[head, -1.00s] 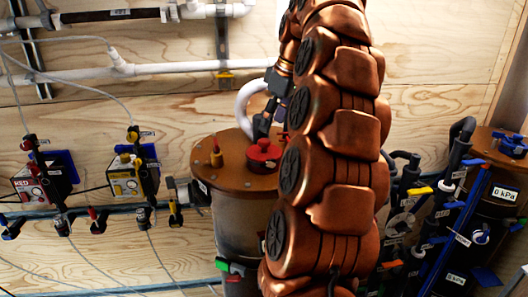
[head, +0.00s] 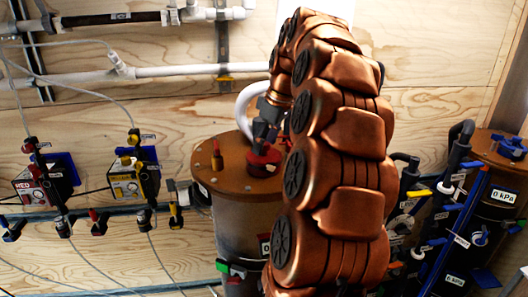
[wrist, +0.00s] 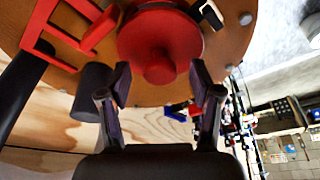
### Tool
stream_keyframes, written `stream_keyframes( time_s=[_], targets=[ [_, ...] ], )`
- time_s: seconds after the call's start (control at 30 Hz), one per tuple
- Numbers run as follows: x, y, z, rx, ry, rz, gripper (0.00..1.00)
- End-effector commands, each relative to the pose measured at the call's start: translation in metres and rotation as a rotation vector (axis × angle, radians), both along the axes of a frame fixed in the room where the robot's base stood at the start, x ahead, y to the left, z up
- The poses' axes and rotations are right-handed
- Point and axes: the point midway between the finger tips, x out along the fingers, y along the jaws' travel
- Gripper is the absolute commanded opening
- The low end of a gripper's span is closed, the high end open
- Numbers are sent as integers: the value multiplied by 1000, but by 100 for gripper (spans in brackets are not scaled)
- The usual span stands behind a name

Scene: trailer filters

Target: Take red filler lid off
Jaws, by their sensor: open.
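The red filler lid (head: 262,158) sits on the brown top (head: 232,172) of the grey filter tank (head: 245,225). In the wrist view the round red lid (wrist: 150,40) with its raised knob (wrist: 160,72) shows at upper middle. My gripper (wrist: 160,80) is open, one finger on each side of the knob. I cannot tell whether the fingers touch it. In the head view my gripper (head: 264,136) is just above the lid, and my arm hides the tank's right side.
In the wrist view a red forked part (wrist: 65,35) lies close by on the left. A white curved hose (head: 245,105) rises behind the tank. Another tank (head: 495,195) stands at right.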

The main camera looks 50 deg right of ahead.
Motion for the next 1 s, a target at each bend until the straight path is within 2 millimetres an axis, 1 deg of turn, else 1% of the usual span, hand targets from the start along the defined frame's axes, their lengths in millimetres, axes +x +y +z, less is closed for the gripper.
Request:
stream_keyframes(
  time_s=[0.2, 0.53, 1.0],
  targets=[
    [3, 1, -10, -1, 0, 0, 64],
    [4, 1, -13, -1, -1, 1, 63],
    [4, 1, -13, -1, 0, 1, 14]
  ],
)
